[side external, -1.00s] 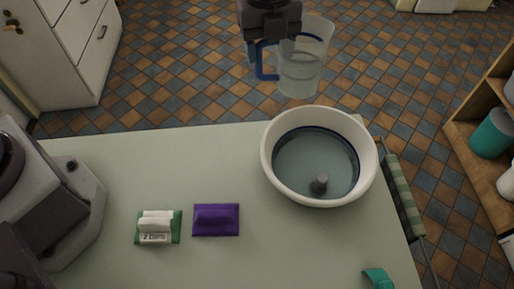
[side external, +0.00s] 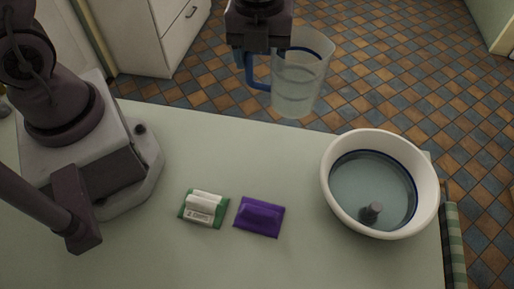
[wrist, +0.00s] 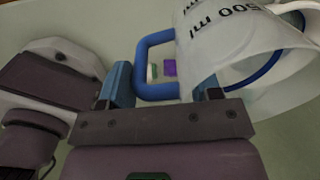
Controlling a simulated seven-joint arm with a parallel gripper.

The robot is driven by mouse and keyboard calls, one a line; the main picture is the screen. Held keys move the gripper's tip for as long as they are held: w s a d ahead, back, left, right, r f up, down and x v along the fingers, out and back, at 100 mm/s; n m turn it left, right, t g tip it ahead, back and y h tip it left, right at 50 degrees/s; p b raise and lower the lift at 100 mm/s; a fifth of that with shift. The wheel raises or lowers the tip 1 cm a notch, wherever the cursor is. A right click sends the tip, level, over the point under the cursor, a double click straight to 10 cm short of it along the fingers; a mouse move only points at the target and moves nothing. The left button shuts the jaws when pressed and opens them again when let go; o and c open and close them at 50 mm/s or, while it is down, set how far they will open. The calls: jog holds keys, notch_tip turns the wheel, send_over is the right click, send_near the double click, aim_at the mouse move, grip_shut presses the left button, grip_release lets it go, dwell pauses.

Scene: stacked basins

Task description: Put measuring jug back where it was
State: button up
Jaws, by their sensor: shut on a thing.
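The measuring jug (side external: 301,75) is clear, with a blue handle and a blue line near its rim. My gripper (side external: 251,62) is shut on the handle and holds the jug up in the air, behind the table's far edge in the side view. In the wrist view, the blue handle (wrist: 146,62) is between the finger pads of my gripper (wrist: 163,88). The jug's wall (wrist: 225,40) shows dark volume print there. The jug hangs apart from the white basin (side external: 335,205), which is to its right and lower. I cannot tell its exact height.
The basin holds water and a grey knob-like piece (side external: 371,212). A green-and-white packet (side external: 203,208) and a purple packet (side external: 260,217) lie mid-table. The pale table (side external: 300,265) is clear around them. A striped cloth (side external: 454,245) hangs at the right edge.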

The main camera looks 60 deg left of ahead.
jog(key=s+a+f, duration=0.1)
jog(key=s+f, duration=0.2)
jog(key=s, duration=0.4)
notch_tip(320, 180, down, 8)
jog(key=m, duration=0.1)
jog(key=shift+f, duration=0.25)
jog(key=o, duration=1.1)
jog(key=shift+a, duration=0.1)
